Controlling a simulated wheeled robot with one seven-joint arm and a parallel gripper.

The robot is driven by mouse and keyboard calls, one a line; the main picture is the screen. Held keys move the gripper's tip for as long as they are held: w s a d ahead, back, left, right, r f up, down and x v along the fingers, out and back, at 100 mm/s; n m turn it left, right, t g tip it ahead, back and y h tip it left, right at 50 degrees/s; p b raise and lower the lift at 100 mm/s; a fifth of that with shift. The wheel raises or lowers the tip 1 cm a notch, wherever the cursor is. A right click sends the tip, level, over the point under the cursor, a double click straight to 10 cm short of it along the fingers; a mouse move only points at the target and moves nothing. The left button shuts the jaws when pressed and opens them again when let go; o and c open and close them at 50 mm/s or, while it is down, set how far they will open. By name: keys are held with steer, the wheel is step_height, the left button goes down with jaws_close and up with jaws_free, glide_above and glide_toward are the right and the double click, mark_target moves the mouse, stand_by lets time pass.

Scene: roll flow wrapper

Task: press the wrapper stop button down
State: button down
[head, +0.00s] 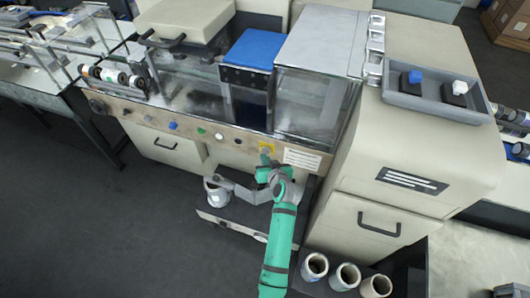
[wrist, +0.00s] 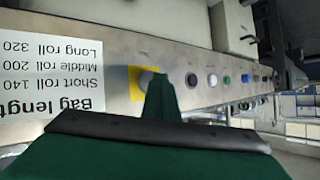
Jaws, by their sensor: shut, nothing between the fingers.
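A yellow square plate (head: 270,145) with a round greyish button is on the front panel of the wrapper, left of a white label. In the wrist view the yellow plate (wrist: 135,84) shows beside my fingertips, and the greyish button (wrist: 146,75) on it is partly hidden by them. I take this to be the stop button, though no word on it can be read. My gripper (head: 265,157) is shut and empty, its tips at the plate; it also fills the lower wrist view (wrist: 160,78). I cannot tell whether the tips touch the button or whether it is down.
A bag length label (head: 302,159) is right of the plate.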

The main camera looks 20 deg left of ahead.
steer(key=shift+s+a+f, duration=0.1)
steer(key=shift+s+a, duration=0.05)
steer(key=shift+s, duration=2.1)
steer(key=s+d+f+m+t+h, duration=0.1)
steer(key=s+d+f+m+h, duration=0.1)
steer(key=s+d, duration=0.7)
steer(key=s+d+f+m+t+h, duration=0.1)
steer(key=s+d+f+t+h, duration=0.3)
steer(key=s, duration=0.9)
steer(key=s+d+r, duration=0.2)
steer(key=s+r, duration=0.7)
steer(key=s, duration=0.1)
steer(key=s+d+r+m+h, duration=0.1)
steer(key=s+d+r, duration=0.2)
steer(key=s+r, duration=0.6)
steer(key=shift+s+d, duration=0.35)
steer(key=shift+s, duration=0.25)
steer(key=c, duration=2.4)
jaws_free()
steer(key=shift+r, duration=0.1)
steer(key=shift+c, duration=0.2)
